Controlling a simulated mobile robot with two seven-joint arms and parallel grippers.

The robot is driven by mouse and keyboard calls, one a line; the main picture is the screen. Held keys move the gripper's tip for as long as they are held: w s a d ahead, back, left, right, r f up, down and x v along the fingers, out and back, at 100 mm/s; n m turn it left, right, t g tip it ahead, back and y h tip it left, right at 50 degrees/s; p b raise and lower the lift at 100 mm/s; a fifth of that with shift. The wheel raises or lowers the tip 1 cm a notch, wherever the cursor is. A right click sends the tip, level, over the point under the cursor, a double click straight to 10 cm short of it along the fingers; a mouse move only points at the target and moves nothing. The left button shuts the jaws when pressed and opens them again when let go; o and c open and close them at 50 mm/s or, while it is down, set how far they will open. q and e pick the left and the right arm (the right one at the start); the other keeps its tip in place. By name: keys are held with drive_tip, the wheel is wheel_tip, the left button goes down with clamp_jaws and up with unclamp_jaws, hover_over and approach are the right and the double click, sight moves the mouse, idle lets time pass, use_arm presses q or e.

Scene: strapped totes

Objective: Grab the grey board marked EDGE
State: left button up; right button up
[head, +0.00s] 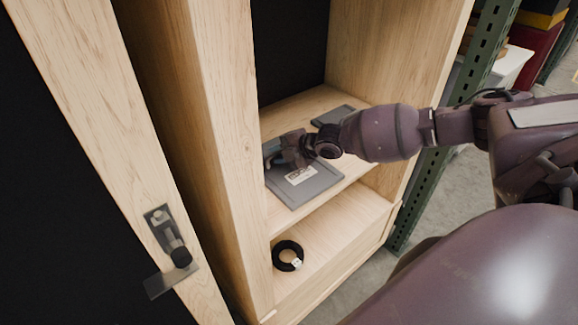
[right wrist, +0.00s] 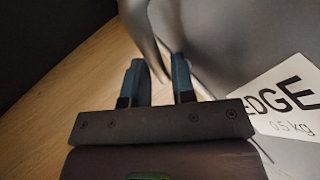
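The grey board (head: 318,187) marked EDGE lies flat on the cabinet's upper shelf, with its white label facing up. It also shows in the right wrist view (right wrist: 225,40), with "EDGE" and "0.5 kg" on the label. My right gripper (head: 274,159) is low over the board's left part. In the right wrist view its two blue-grey fingers (right wrist: 156,75) are apart, with a thin grey raised edge or strip of the board between them. I see gaps beside that strip, though contact is hard to judge. My left gripper is not in view.
A second, darker grey flat piece (head: 333,116) lies farther back on the wooden shelf (head: 283,218). A black ring (head: 288,255) with a white tag is on the lower shelf. A wooden panel with a metal latch (head: 168,240) stands at left; a green rack post (head: 432,165) is at right.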

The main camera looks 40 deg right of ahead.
drive_tip(key=shift+w+a+f, duration=0.2)
drive_tip(key=shift+w+f, duration=0.05)
drive_tip(key=shift+w, duration=0.1)
clamp_jaws()
drive_tip(key=shift+r, duration=0.2)
